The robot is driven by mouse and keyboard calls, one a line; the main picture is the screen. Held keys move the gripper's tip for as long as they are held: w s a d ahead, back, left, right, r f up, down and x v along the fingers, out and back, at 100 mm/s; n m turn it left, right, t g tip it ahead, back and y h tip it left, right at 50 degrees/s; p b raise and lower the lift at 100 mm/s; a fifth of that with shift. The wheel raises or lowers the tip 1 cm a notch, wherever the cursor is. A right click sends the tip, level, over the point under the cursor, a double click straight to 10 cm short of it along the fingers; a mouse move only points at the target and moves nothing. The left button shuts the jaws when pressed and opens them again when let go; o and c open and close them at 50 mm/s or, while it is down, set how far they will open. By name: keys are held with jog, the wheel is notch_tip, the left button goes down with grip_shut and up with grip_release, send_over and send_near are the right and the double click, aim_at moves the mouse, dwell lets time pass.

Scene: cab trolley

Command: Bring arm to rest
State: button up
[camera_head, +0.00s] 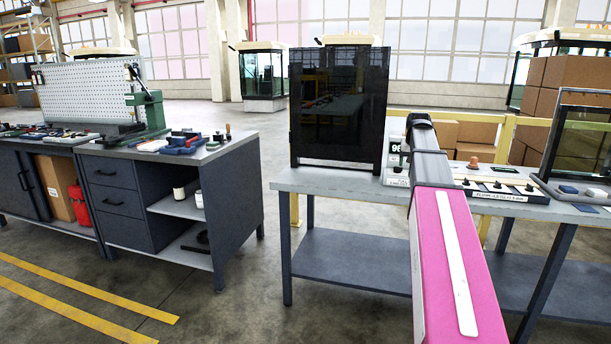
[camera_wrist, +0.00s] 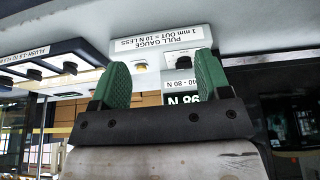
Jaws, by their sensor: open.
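My gripper (camera_wrist: 162,78) shows in the wrist view with its two green fingers apart and nothing between them. A display reading 98 N (camera_wrist: 183,99) is partly covered by the right finger. In the head view my pink arm reaches out over the workbench (camera_head: 335,180), and my gripper is hidden behind its far end. The display also shows there (camera_head: 394,147), left of my arm.
A dark glass panel (camera_head: 338,108) stands on the bench left of my arm. A labelled rail (camera_head: 508,193) and a framed glass unit (camera_head: 577,140) are on the right. A tool bench (camera_head: 235,165) stands at left. Open floor (camera_head: 265,262) lies between the benches.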

jog(key=s+a+f+n+g, duration=0.1)
jog(key=s+a+f, duration=0.6)
jog(key=s+f, duration=0.3)
jog(key=s+a+f+n+g, duration=0.1)
jog(key=s+a+f, duration=0.6)
jog(key=f, duration=0.9)
jog(key=s+a+f+n+g+y, duration=0.1)
jog(key=s+a+f+g, duration=0.1)
jog(key=s+a+f, duration=0.5)
jog(key=s+f, duration=0.5)
jog(key=f, duration=0.1)
jog(key=shift+s+a+f, duration=0.25)
jog(key=shift+s+a, duration=0.05)
jog(key=shift+a, duration=0.05)
